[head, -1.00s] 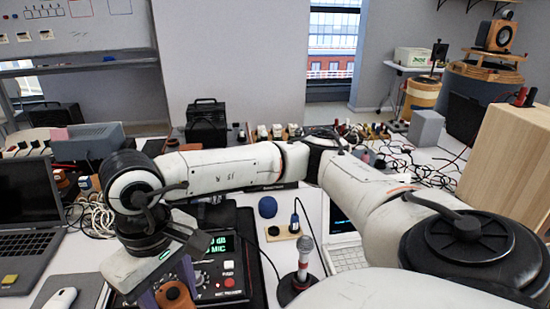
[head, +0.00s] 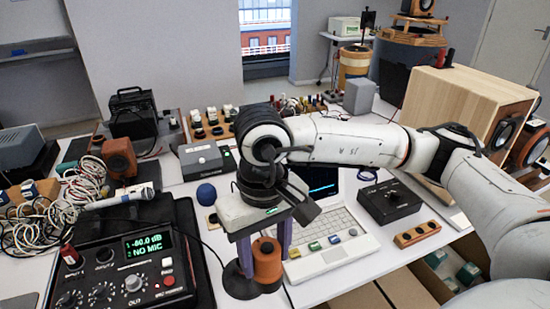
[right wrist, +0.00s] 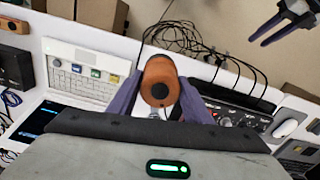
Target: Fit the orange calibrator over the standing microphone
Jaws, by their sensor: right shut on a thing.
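My right gripper (head: 265,256) is shut on the orange calibrator (head: 267,262), a short orange cylinder held between its purple fingers. The calibrator also shows in the right wrist view (right wrist: 160,72), with a dark round spot on its near face. The black round base (head: 238,284) of the microphone stand shows just below and left of the calibrator in the head view. The microphone itself is hidden there, so I cannot tell whether the calibrator is around it or only in front of or above it. My left gripper (right wrist: 257,41) is open and empty at the wrist view's top right.
A black meter (head: 130,262) reading "NO MIC" stands to the left. A white laptop (head: 325,228) with small coloured blocks is close on the right. A blue foam ball (head: 206,194) and a black box (head: 390,203) stand nearby. Cables run by the stand.

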